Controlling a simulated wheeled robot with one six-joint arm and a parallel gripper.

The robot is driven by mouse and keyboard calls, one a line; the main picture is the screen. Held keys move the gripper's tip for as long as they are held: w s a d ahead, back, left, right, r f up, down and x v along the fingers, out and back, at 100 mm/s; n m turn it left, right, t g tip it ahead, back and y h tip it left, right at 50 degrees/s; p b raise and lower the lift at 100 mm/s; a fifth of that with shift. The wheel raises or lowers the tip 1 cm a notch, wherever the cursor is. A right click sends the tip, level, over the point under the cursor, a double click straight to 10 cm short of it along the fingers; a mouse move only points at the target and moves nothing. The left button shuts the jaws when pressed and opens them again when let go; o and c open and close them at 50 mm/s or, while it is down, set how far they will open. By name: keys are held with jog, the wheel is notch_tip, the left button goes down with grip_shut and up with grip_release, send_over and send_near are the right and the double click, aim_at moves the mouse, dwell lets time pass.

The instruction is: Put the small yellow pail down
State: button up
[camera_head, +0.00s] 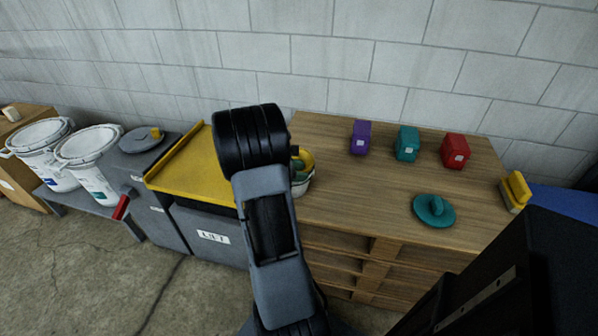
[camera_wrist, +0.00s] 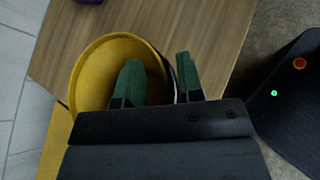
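The small yellow pail (camera_wrist: 90,72) shows its round yellow rim and inside in the wrist view. In the head view the pail (camera_head: 306,160) is partly hidden behind my arm, at the left end of the wooden bench; a pale rounded surface shows just below the yellow. My gripper (camera_wrist: 162,75) has two green fingers, one inside the pail and one outside, with the pail's right wall between them. A gap shows between the fingers, and the inner finger looks apart from the wall. The pail's underside is hidden, so its contact with the bench cannot be seen.
On the wooden bench (camera_head: 350,204) stand purple (camera_head: 361,137), teal (camera_head: 407,143) and red (camera_head: 455,151) boxes, a teal lid (camera_head: 434,210) and a yellow brush (camera_head: 515,191). The bench middle is clear. A yellow-topped bin (camera_head: 190,172) and two white buckets (camera_head: 90,145) are left.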

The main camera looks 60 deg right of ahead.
jog(key=shift+w+a+r+p, duration=0.15)
jog(key=shift+r+p, duration=0.15)
jog(key=shift+r, duration=0.25)
jog(key=p+v, duration=0.2)
jog(key=v, duration=0.9)
jog(key=s+a+r+m+t+y, duration=0.1)
jog(key=a+m+t+y, duration=0.3)
jog(key=a, duration=1.1)
jog(key=s+a+r+m+t+y, duration=0.2)
jog(key=a+m+t+y, duration=0.2)
jog(key=a, duration=1.1)
jog(key=shift+s+t+y, duration=0.3)
jog(key=shift+t+y, duration=0.6)
jog(key=shift+t, duration=0.3)
jog(key=shift+a, duration=0.1)
